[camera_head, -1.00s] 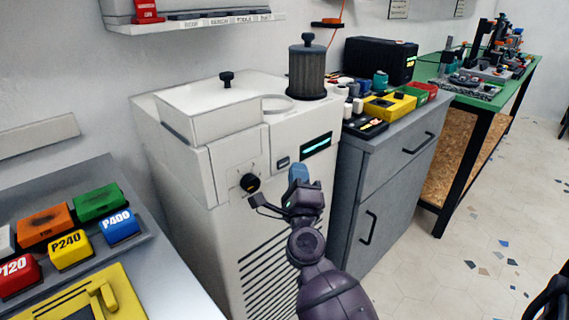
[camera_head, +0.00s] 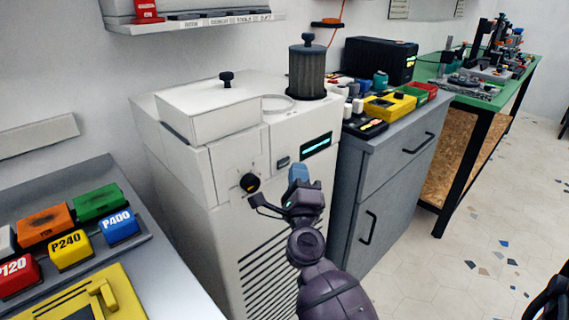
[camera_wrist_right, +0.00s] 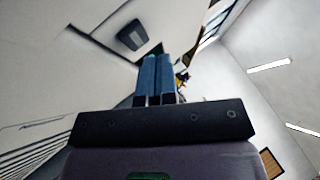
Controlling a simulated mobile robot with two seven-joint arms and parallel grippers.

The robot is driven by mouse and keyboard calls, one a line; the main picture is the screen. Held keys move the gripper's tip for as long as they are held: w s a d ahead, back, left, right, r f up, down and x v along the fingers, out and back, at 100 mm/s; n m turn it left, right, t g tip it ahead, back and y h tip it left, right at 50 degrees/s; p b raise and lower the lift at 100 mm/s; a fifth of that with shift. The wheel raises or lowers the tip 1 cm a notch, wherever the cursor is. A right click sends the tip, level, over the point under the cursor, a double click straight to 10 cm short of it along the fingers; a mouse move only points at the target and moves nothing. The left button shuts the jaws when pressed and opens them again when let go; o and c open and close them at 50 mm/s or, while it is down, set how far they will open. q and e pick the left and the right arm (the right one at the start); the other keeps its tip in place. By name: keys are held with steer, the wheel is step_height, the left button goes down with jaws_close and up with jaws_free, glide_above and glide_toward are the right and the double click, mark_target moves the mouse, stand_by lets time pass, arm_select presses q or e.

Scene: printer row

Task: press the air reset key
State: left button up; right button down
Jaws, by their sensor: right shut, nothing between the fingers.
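A small grey key (camera_head: 283,162) in a dark frame, which I take for the air reset key, is on the front of the white machine (camera_head: 220,160). It sits between a black knob (camera_head: 250,183) and a lit display (camera_head: 316,146). In the right wrist view the key (camera_wrist_right: 131,35) shows whole, up and left of the fingertips. My right gripper (camera_head: 299,171) is shut and empty, its blue fingers just right of and below the key. The fingers (camera_wrist_right: 155,60) lie side by side in the wrist view and do not cover the key. My left gripper is not in view.
A dark filter cylinder (camera_head: 307,70) stands on the machine's top. A grey cabinet (camera_head: 375,175) with bins on top stands close to the right. A tray of coloured blocks (camera_head: 70,250) is at the lower left. Open floor (camera_head: 490,230) lies at the right.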

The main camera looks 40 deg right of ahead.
steer(key=shift+w, duration=0.1)
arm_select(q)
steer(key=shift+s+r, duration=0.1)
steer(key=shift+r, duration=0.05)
arm_select(e)
steer(key=shift+w, duration=0.35)
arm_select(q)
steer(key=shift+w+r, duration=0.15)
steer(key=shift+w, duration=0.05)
arm_select(e)
steer(key=shift+w, duration=0.35)
stand_by(0.4)
steer(key=shift+s, duration=0.15)
stand_by(0.3)
arm_select(q)
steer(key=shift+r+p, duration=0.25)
steer(key=shift+p, duration=0.15)
arm_select(e)
steer(key=shift+s, duration=0.65)
steer(key=shift+s, duration=0.1)
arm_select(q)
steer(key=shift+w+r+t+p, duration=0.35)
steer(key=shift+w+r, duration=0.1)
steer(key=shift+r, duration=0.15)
arm_select(e)
steer(key=shift+s+d, duration=0.2)
steer(key=shift+s, duration=2.2)
